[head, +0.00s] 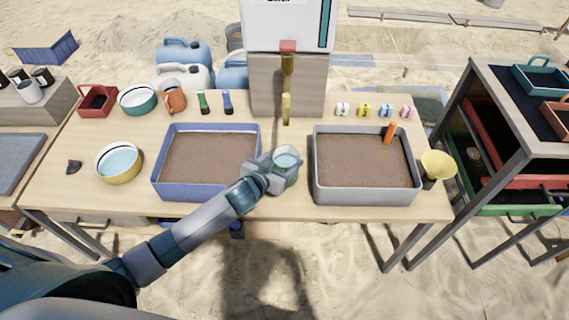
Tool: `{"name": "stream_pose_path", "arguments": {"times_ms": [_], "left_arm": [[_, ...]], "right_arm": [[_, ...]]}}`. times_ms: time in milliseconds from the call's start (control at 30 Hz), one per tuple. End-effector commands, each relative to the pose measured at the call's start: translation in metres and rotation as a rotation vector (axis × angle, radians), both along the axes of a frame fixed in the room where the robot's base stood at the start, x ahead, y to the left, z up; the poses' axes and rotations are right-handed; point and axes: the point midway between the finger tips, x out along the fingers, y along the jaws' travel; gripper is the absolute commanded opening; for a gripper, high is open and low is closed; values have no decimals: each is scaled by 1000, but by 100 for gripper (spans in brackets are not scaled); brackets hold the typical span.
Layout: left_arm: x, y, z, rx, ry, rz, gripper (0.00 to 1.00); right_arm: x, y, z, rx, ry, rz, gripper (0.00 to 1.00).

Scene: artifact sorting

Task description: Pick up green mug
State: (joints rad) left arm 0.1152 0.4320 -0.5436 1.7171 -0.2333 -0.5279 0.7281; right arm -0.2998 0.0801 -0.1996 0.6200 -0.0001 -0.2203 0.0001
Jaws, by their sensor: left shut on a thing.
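The green mug (287,161) is at the middle of the table, between the blue tray and the grey tray. Its round pale opening faces up, and its green side shows at the right. My left gripper (274,168) is shut on the mug from its left side, and the gripper hides part of the mug. I cannot tell whether the mug touches the table. My right gripper does not show.
A blue sand tray (157,178) stands left of the mug and a grey sand tray (366,191) stands right. A yellow funnel-like cup (438,164) is at the right edge. A white dispenser box (285,25) stands behind.

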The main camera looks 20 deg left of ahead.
Motion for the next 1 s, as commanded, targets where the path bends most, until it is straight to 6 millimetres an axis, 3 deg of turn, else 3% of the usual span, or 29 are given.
{"name": "stream_pose_path", "arguments": {"times_ms": [267, 633, 1000], "left_arm": [[1, 0, 30, -1, -8, -1, 29], [2, -1, 87, -1, -7, -2, 29], [1, 0, 100, -1, -3, -1, 29]], "right_arm": [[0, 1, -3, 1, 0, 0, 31], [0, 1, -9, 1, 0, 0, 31], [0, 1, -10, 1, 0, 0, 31]]}}
